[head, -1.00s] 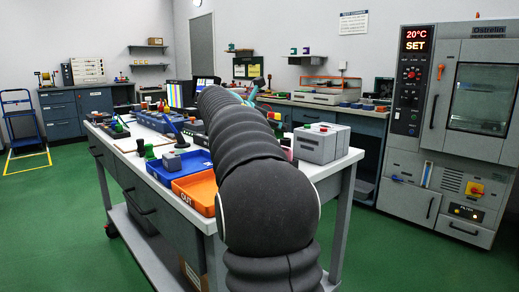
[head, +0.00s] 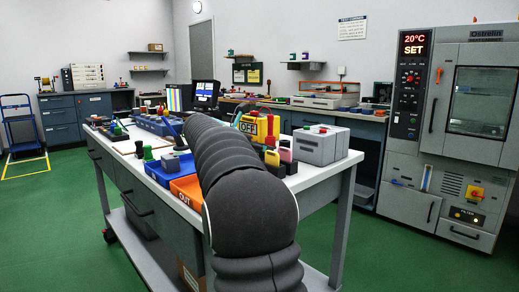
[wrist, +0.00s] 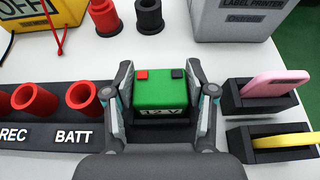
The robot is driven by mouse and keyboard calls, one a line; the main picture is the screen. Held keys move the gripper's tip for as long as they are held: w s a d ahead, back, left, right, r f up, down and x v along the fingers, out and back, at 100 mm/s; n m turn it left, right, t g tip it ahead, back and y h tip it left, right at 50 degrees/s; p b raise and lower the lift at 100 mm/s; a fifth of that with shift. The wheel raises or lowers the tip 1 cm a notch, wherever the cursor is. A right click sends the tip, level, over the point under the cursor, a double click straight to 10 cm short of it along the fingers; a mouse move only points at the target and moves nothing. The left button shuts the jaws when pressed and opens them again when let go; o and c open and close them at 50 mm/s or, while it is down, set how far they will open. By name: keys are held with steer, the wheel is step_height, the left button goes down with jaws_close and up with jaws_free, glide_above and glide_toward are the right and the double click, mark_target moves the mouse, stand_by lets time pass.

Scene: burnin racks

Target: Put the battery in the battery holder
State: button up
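A green 12 V battery (wrist: 162,94) with a red and a black terminal shows in the wrist view. My gripper (wrist: 161,88) has one finger along each side of it, and both pads look flush against it. A dark band shows below its front face; I cannot tell whether that is a holder or part of my gripper. A black rack (wrist: 50,116) marked REC and BATT, with red cups, is to the left. I cannot make out which thing is the battery holder. In the head view my arm hides the battery and gripper.
Right of the battery are a pink phone (wrist: 274,83) in a black stand and a yellow item (wrist: 285,140) in another. A grey label printer (wrist: 238,20), a red cup (wrist: 104,18) and a black cup (wrist: 149,16) stand beyond. An orange OUT tray (head: 186,190) is on the bench.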

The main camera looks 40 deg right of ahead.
steer(key=shift+o, duration=1)
steer(key=shift+r, duration=0.1)
steer(key=shift+a, duration=0.1)
steer(key=p+v, duration=0.1)
steer(key=v, duration=1.1)
